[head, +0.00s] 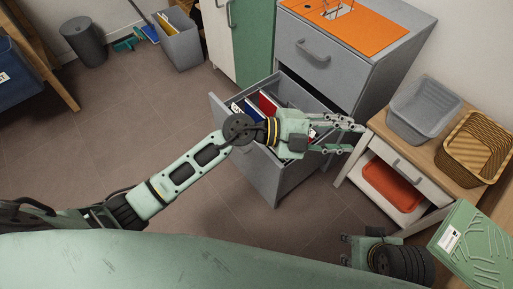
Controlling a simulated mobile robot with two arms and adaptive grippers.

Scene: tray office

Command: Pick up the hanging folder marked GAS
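An open grey drawer (275,185) of the grey cabinet holds several hanging folders. A red folder (268,104) and a blue folder (237,109) show at its left end, with pale ones between. The markings are too small to read, so I cannot tell which is GAS. My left gripper (340,136) is over the right side of the drawer, its fingers apart and pointing right, with nothing seen between them. My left wrist and gripper hide part of the drawer's contents. My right gripper (348,250) is low at the bottom right, partly hidden, and its fingers are not clear.
The grey cabinet (318,72) has an orange top. At right, a wooden-topped table (415,150) bears a grey bin (424,108) and a wicker basket (478,146). A red tray (390,187) sits below. A green labelled panel (478,245) is at lower right.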

